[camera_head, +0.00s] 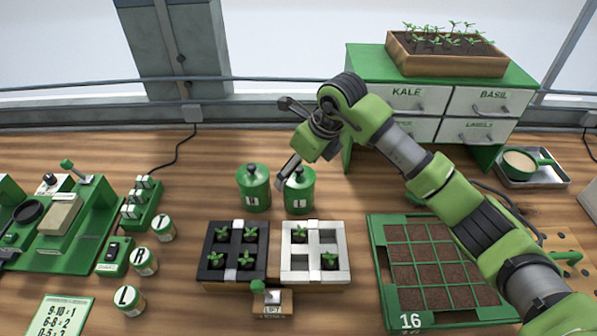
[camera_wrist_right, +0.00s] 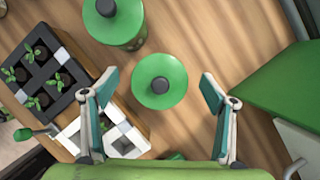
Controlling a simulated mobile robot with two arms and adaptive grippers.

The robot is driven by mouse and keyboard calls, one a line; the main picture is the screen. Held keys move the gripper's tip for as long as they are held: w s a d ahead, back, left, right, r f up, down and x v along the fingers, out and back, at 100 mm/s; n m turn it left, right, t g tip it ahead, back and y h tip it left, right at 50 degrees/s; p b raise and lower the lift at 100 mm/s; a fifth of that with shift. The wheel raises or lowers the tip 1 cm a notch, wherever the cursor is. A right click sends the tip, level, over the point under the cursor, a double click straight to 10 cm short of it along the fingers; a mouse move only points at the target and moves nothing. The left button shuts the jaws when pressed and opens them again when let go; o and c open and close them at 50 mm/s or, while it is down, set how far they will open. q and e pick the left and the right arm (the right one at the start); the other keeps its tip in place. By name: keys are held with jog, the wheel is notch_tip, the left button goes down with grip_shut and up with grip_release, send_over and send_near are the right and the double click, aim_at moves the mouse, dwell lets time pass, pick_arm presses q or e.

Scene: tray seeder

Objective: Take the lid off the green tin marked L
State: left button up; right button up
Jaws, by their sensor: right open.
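Two green tins with knobbed lids stand side by side on the wooden bench, behind the seedling trays. The right tin (camera_head: 299,192) has a pale label whose letter I cannot read surely; it may be an L. The left tin (camera_head: 254,188) has a similar label, also unclear. Both lids are on. My right gripper (camera_head: 284,142) is open and empty, above and near the right tin. In the right wrist view the right tin's lid (camera_wrist_right: 160,92) lies between the spread fingers, apart from both, and the left tin (camera_wrist_right: 122,28) is beyond. My left gripper is not in view.
A black seedling tray (camera_head: 206,272) and a white one (camera_head: 287,276) stand in front of the tins. A green planting tray (camera_head: 383,290) is at right, with a drawer cabinet (camera_head: 420,101) behind. Small lettered jars (camera_head: 128,299) and a green machine (camera_head: 85,245) are at left.

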jog(key=c, duration=1)
